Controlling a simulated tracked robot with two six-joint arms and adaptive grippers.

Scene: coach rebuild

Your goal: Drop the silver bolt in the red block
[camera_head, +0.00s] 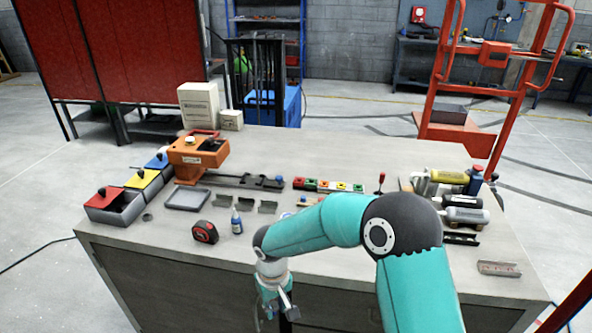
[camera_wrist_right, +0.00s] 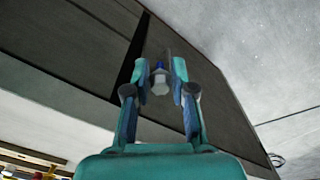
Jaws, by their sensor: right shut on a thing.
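My right gripper (camera_head: 284,303) hangs in front of the bench's near edge, pointing down, with the cabinet front behind it. In the right wrist view its two fingers (camera_wrist_right: 160,80) are shut on a small pale hexagonal-headed piece, which looks like the silver bolt (camera_wrist_right: 160,86). A bit of blue shows just beyond it. The red block (camera_head: 299,183) is at the left end of a row of small coloured blocks in the middle of the bench, well away from the gripper. My left gripper is not in view.
The bench top (camera_head: 330,150) holds an orange machine (camera_head: 198,155), lidded bins (camera_head: 115,205), a grey tray (camera_head: 187,199), a tape measure (camera_head: 205,232) and a blue bottle (camera_head: 237,222). My right arm hides part of the bench's middle.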

